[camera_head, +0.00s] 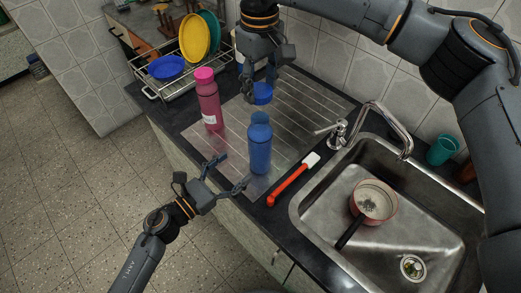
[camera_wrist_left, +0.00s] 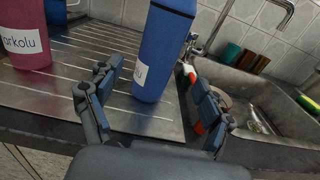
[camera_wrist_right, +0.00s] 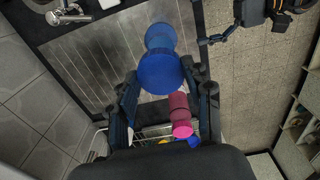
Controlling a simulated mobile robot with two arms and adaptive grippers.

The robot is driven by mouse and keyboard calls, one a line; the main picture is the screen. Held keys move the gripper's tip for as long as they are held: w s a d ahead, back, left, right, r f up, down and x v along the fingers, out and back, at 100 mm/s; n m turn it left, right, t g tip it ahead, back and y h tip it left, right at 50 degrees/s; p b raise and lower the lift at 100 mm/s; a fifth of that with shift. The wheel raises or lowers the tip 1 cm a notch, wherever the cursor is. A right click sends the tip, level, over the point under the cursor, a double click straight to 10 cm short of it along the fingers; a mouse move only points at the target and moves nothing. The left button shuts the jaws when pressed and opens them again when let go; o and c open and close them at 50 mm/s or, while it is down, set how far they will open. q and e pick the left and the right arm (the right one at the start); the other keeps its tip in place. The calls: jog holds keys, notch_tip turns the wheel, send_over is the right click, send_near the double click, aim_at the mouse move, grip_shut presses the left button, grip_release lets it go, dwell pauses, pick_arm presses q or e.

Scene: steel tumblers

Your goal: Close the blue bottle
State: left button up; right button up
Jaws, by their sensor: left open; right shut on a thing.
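The blue bottle (camera_head: 260,150) stands upright on the ribbed steel drainboard near its front edge; it also shows in the left wrist view (camera_wrist_left: 160,50), a white label partly visible. My left gripper (camera_head: 224,176) is open in front of the bottle. In the left wrist view its fingers point at the bottle, which stands beyond them, apart from them. My right gripper (camera_head: 262,86) is shut on a blue cap (camera_head: 263,96), held above the drainboard behind the bottle. The cap (camera_wrist_right: 160,73) shows between the fingers in the right wrist view, with the bottle (camera_wrist_right: 160,35) beyond it.
A pink bottle (camera_head: 208,103) stands left of the blue bottle. A dish rack (camera_head: 150,90) with plates and a blue bowl (camera_head: 166,67) is behind it. A red-handled brush (camera_head: 288,185) lies right, beside the sink (camera_head: 345,255), which holds a pan (camera_head: 374,203). A faucet (camera_head: 385,120) rises behind.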

aim_at(252, 153)
pick_arm(q)
jog(key=x, duration=1)
jog(key=shift+w, duration=0.1)
jog(key=shift+c, duration=0.2)
grip_shut()
pick_arm(e)
jog(key=shift+f, duration=2.45)
